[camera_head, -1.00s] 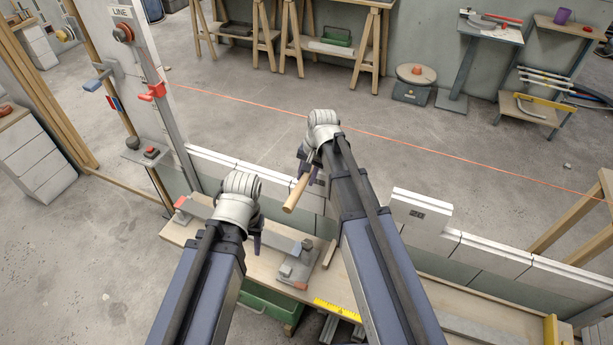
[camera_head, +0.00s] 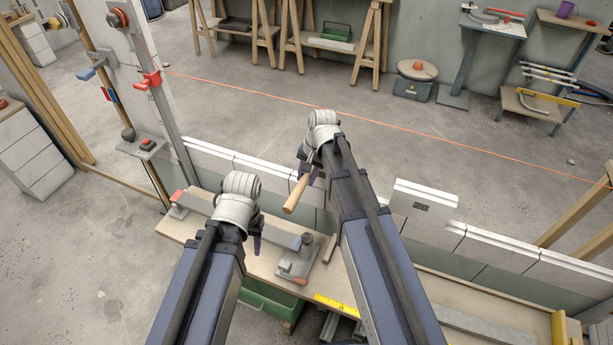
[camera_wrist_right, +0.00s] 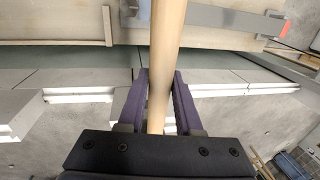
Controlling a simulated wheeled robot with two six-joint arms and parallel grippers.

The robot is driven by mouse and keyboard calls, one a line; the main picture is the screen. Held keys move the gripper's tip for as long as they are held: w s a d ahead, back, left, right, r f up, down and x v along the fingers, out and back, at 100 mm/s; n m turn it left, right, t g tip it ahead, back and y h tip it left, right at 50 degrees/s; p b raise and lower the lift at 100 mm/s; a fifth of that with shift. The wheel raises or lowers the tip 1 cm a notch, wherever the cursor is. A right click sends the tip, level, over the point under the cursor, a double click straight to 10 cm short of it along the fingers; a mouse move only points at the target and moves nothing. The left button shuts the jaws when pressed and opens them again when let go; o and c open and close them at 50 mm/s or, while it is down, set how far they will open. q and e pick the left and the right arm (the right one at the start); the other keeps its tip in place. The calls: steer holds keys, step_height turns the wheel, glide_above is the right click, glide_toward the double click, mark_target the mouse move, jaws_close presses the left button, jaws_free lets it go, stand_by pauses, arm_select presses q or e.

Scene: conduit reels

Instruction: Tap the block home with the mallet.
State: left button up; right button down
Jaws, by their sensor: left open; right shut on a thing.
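The white block (camera_head: 423,206) with a dark mark on its face stands in the row of pale wall blocks. Its top is higher than its neighbours' tops. My right gripper (camera_head: 311,178) is left of it, above the wall, and is shut on the mallet's wooden handle (camera_head: 297,194). In the right wrist view the handle (camera_wrist_right: 167,45) runs between the purple fingers (camera_wrist_right: 159,85). The mallet's head does not show in either view. My left gripper (camera_head: 257,243) is open above the bench, and its fingertips are partly hidden by its wrist.
The bench (camera_head: 262,275) runs along the near side of the wall (camera_head: 490,255). A grey bar (camera_head: 275,234) and a grey plate tool with a dark knob (camera_head: 298,262) lie on it. A taut orange line (camera_head: 400,130) crosses beyond the wall.

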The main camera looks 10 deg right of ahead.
steer(key=shift+r+p, duration=2.15)
steer(key=shift+r, duration=0.2)
steer(key=shift+f, duration=0.1)
steer(key=shift+f+b, duration=0.2)
steer(key=shift+b, duration=0.1)
steer(key=shift+f, duration=0.1)
stand_by(0.5)
step_height(320, 180, down, 5)
steer(key=b, duration=0.5)
steer(key=shift+r+p, duration=2.3)
steer(key=shift+r, duration=0.1)
